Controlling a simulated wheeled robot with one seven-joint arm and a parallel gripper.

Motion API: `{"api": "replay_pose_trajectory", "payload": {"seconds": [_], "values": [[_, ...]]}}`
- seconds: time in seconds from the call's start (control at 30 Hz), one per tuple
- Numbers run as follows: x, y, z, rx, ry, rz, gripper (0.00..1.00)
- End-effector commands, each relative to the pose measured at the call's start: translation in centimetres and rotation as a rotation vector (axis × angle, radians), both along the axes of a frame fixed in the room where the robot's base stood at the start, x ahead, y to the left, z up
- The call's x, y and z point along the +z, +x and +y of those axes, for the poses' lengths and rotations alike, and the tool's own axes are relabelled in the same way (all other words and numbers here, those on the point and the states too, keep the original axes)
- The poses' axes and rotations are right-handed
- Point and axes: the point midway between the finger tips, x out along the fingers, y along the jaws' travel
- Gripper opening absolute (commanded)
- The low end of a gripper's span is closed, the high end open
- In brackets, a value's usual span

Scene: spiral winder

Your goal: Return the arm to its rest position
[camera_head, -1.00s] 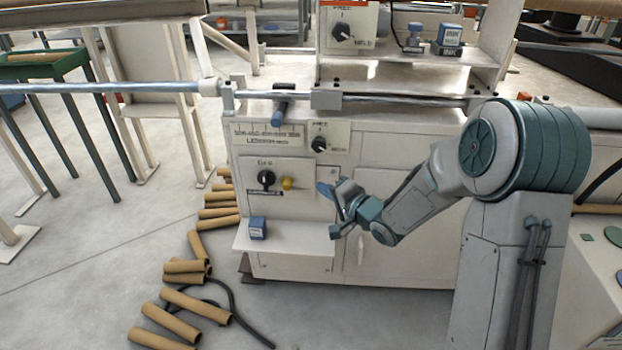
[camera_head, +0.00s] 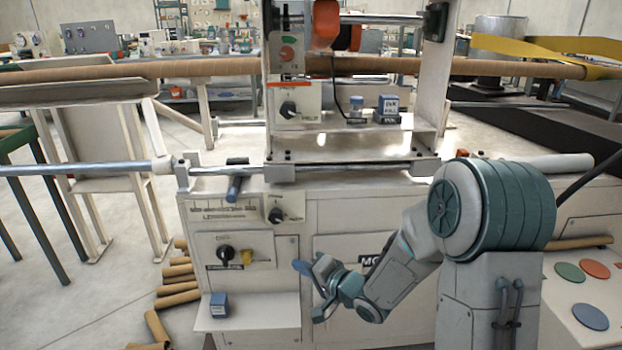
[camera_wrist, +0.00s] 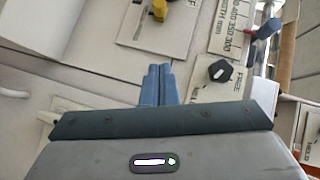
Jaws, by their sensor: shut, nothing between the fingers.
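My gripper (camera_head: 310,292) is in front of the cream machine cabinet (camera_head: 350,218) in the head view, to the right of the lower control panel. In the wrist view my gripper (camera_wrist: 159,75) shows its two blue fingers side by side, shut with nothing between them. It is apart from the cabinet face. My arm is bent, with the forearm reaching down and left from the large teal shoulder joint.
A shelf with a small blue box (camera_head: 218,305) juts out left of my gripper. A black knob (camera_head: 226,253) and a yellow knob (camera_head: 247,258) are above it. A steel shaft (camera_head: 80,168) runs left from the machine. Cardboard tubes (camera_head: 178,287) lie on the floor.

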Motion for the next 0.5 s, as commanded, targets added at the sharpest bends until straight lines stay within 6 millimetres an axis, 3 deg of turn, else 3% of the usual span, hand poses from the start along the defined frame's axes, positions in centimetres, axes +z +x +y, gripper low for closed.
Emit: {"api": "replay_pose_trajectory", "payload": {"seconds": [0.13,0.27,0.5], "values": [[4.3,0.5,-2.2,-0.063,-0.190,-0.041,0.00],[9.0,0.3,-6.0,-0.143,-0.448,-0.059,0.00],[17.6,-3.3,-13.1,-0.217,-0.863,0.022,0.00]]}}
